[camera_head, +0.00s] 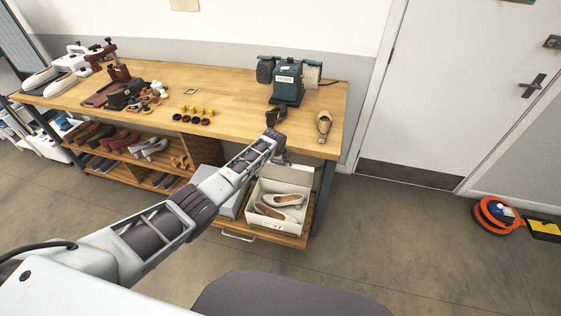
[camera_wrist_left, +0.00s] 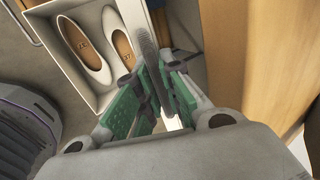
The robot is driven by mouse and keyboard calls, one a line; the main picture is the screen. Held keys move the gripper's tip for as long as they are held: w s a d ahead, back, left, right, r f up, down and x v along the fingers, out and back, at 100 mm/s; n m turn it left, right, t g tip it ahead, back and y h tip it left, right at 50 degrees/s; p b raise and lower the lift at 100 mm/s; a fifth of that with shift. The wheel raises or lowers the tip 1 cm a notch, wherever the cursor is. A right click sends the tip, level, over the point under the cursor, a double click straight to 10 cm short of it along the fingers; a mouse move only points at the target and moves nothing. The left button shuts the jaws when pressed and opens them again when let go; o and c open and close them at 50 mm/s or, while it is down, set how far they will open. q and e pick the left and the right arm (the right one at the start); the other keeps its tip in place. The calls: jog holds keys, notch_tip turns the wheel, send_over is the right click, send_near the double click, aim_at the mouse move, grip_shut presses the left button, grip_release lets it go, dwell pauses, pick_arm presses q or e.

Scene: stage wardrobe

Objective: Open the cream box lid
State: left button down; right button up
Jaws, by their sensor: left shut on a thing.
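The cream box (camera_head: 277,226) sits on the pulled-out lower shelf at the right end of the workbench, with a label reading 37 on its front. It is open, with a pair of pale shoes (camera_head: 280,205) showing inside. Its lid (camera_head: 289,175) stands raised at the back of the box. The box (camera_wrist_left: 84,93) and shoes also show in the left wrist view. My left gripper (camera_head: 280,157) is at the top of the raised lid. In the left wrist view its green-padded fingers (camera_wrist_left: 150,82) are shut on the thin lid edge (camera_wrist_left: 147,25). My right gripper is out of view.
The wooden bench top (camera_head: 222,112) is just above and behind my left gripper. A green grinding machine (camera_head: 287,80), a dark item (camera_head: 275,117) and a tan shoe (camera_head: 323,126) stand on it. A grey box (camera_head: 233,208) is left of the cream box, partly behind my arm.

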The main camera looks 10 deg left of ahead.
pick_arm(q)
jog(key=c, duration=1.5)
grip_release()
jog(key=shift+r, duration=0.1)
jog(key=shift+r, duration=0.1)
jog(key=shift+v, duration=5.8)
